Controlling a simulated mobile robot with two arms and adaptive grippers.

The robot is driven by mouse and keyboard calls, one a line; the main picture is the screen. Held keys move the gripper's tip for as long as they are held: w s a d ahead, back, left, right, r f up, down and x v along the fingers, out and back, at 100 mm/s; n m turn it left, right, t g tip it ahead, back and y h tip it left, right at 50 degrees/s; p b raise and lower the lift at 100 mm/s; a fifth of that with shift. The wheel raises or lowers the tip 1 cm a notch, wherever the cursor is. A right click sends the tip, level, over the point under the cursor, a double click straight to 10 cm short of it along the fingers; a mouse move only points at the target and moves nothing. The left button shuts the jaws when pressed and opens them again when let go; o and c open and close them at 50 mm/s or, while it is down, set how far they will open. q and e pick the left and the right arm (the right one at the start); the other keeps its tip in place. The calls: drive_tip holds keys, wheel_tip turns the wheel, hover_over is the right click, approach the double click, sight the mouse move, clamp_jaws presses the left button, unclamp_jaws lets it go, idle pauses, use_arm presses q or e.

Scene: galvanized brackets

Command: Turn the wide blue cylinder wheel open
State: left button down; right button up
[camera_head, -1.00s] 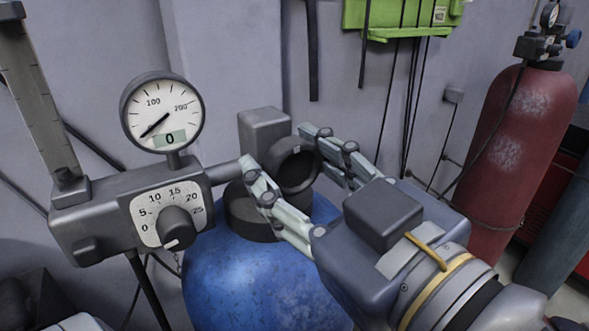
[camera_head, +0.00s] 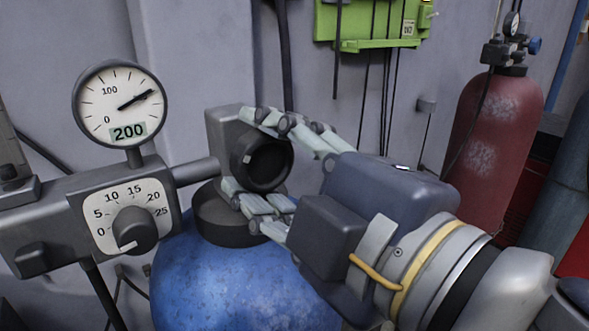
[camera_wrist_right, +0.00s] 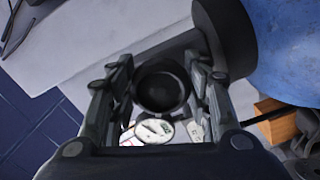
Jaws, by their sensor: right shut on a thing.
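The black wheel (camera_head: 266,165) is a dark round cup on the side of the valve block (camera_head: 223,128), above the wide blue cylinder (camera_head: 225,285). My right gripper (camera_head: 243,152) has one finger above the wheel and one below, shut on its rim. In the right wrist view, the wheel (camera_wrist_right: 162,88) sits between my two fingers. The gauge (camera_head: 118,103) beside the valve has its needle at the upper right, and its display reads 200. My left gripper is not in view.
A regulator block with a dial knob (camera_head: 135,231) stands left of the valve, joined by a pipe. A red cylinder (camera_head: 493,150) stands at the right. A green wall rack (camera_head: 370,22) with hanging cables is behind.

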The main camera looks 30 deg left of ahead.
drive_tip(key=n+b, duration=0.2)
drive_tip(key=n, duration=0.4)
drive_tip(key=shift+r, duration=0.15)
drive_tip(key=n, duration=0.6)
drive_tip(key=shift+r+b, duration=0.1)
drive_tip(key=shift+b, duration=0.25)
drive_tip(key=o, duration=1.1)
drive_tip(key=shift+a, duration=0.1)
drive_tip(key=shift+d, duration=0.2)
drive_tip(key=v, duration=0.7)
drive_tip(key=shift+s, duration=0.1)
